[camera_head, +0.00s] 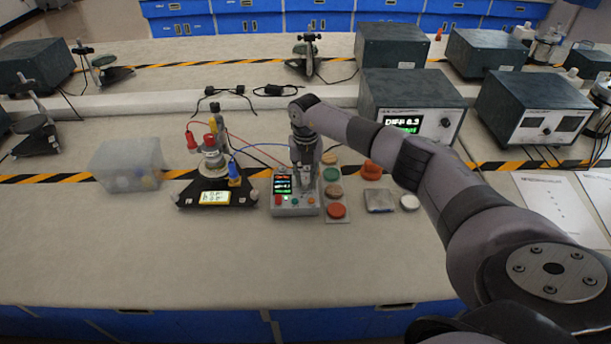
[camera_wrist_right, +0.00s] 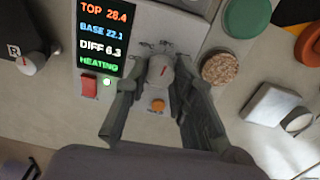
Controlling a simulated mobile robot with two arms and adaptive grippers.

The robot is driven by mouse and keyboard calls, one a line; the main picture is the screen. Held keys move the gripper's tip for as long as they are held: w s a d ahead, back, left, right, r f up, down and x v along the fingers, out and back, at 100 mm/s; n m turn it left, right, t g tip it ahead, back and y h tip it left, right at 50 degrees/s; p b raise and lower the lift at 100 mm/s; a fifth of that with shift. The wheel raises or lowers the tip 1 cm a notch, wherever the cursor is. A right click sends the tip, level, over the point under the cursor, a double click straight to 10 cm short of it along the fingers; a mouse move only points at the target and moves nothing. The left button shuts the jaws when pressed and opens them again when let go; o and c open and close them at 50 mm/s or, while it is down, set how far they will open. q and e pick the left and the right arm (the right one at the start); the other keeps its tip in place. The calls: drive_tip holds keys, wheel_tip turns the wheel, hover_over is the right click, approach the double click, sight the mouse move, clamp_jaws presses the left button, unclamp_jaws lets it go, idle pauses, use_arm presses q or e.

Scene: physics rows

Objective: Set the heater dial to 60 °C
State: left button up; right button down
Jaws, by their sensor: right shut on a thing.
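The heater control box (camera_head: 290,208) stands on the bench, a small grey unit with a lit screen (camera_wrist_right: 98,35) reading TOP 28.4, BASE 22.1, DIFF 6.3 and HEATING. Its round grey dial (camera_wrist_right: 160,71) sits right of the screen, with small markings around it that are too blurred to read. My right gripper (camera_wrist_right: 150,82) reaches down over the box and is shut on the dial, one finger on each side. It also shows from above in the head view (camera_head: 305,178). A red switch (camera_wrist_right: 89,86) and an orange button (camera_wrist_right: 157,106) are on the panel. My left gripper is not in view.
A black-based apparatus (camera_head: 213,190) with cables stands left of the box. A tray of coloured discs (camera_head: 336,194) lies close on its right, with a metal block (camera_head: 379,201) beyond. A large meter (camera_head: 410,105) reading DIFF 6.3 stands behind. The front bench strip is clear.

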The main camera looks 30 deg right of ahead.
sight(306, 180)
drive_tip(key=m, duration=0.1)
drive_tip(key=m+p, duration=0.1)
drive_tip(key=m, duration=0.1)
drive_tip(key=shift+r+m, duration=0.2)
drive_tip(key=shift+m, duration=0.1)
drive_tip(key=shift+d+f+m+p, duration=0.1)
drive_tip(key=shift+m+p, duration=0.45)
drive_tip(key=shift+m, duration=1.25)
drive_tip(key=c, duration=1.3)
unclamp_jaws()
drive_tip(key=shift+c, duration=0.2)
wheel_tip(306, 180, up, 12)
drive_tip(key=shift+f, duration=0.1)
